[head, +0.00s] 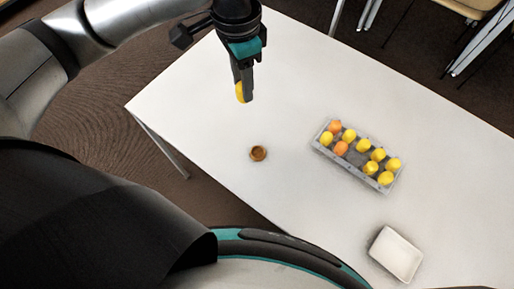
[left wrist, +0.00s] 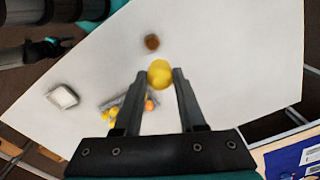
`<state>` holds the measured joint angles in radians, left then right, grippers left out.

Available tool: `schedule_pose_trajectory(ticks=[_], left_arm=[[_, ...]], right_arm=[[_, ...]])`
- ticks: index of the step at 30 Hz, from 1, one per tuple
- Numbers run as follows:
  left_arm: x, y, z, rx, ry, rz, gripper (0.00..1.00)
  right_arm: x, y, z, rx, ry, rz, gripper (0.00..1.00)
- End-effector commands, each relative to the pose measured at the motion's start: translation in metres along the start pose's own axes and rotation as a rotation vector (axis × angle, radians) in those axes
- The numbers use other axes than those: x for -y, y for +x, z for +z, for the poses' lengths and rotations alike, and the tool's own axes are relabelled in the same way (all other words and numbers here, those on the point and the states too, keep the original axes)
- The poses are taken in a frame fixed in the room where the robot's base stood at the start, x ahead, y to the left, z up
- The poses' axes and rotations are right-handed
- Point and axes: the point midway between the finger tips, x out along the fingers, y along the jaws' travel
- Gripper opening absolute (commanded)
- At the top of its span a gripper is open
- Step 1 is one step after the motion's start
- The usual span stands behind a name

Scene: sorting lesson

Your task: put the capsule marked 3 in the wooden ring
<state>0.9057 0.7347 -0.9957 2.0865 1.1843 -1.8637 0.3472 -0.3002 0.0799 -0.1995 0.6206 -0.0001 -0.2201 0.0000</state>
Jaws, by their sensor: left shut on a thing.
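My left gripper (head: 243,88) is shut on a yellow capsule (head: 240,92) and holds it above the white table. The capsule also shows between the fingertips in the left wrist view (left wrist: 160,74). No mark on it can be read. The wooden ring (head: 258,153) lies on the table, below the gripper in the head view, and nothing shows inside it. It also shows beyond the capsule in the left wrist view (left wrist: 152,42).
A grey tray (head: 318,147) holds several yellow and orange capsules, with an empty place among them. A white square dish (head: 397,254) stands near the table's front edge. The white table (head: 200,115) is clear around the ring. Chairs stand behind the table.

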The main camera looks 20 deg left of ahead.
Motion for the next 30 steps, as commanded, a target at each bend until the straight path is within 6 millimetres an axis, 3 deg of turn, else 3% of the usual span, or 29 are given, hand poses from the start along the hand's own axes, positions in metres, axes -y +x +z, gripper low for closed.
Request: schedule_pose_trajectory(ticks=[18,26,30], left_arm=[[-0.022,0.03,-0.016,0.003,0.914,0.005,0.28],[-0.027,0.038,-0.018,0.007,1.108,0.005,0.28],[-0.028,0.054,-0.018,0.008,1.129,0.007,0.28]], right_arm=[[0.0,-0.034,-0.003,0.001,-0.001,0.0,0.5],[-0.001,-0.038,-0.003,0.001,-0.001,0.0,0.5],[0.0,-0.035,-0.003,0.001,-0.001,0.0,0.5]])
